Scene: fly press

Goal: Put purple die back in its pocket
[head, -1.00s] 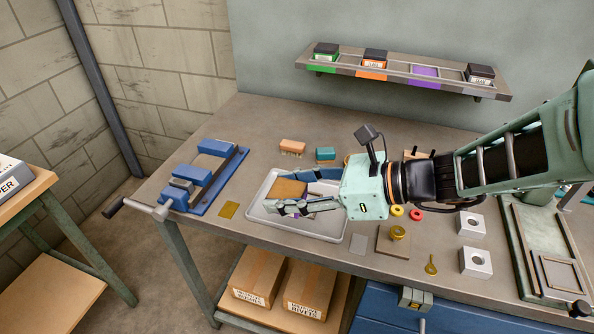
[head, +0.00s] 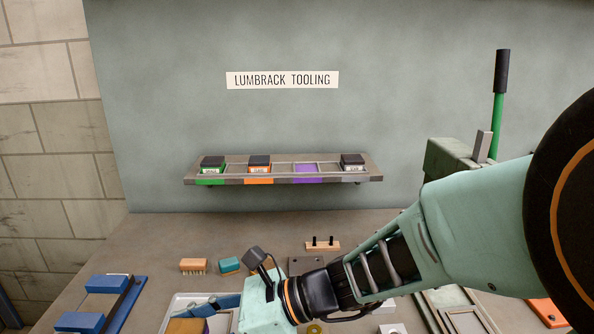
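The wall rack (head: 229,181) holds dies in its green, orange and grey pockets. The purple pocket (head: 308,169), second from the right, is empty. My gripper (head: 212,308) is low in the picture over the grey tray (head: 172,311), well below and left of the purple pocket. Its fingers point left, and the bottom edge of the picture cuts off part of the view. A small purple patch (head: 220,322) shows beside the fingers; it may be the purple die. I cannot tell whether the gripper holds it.
A brush (head: 193,266) and a teal block (head: 229,265) stand behind the tray. A small two-peg stand (head: 323,245) is to their right. A blue vise (head: 105,300) is at left. The green press (head: 455,165) stands at right. The wall before the rack is clear.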

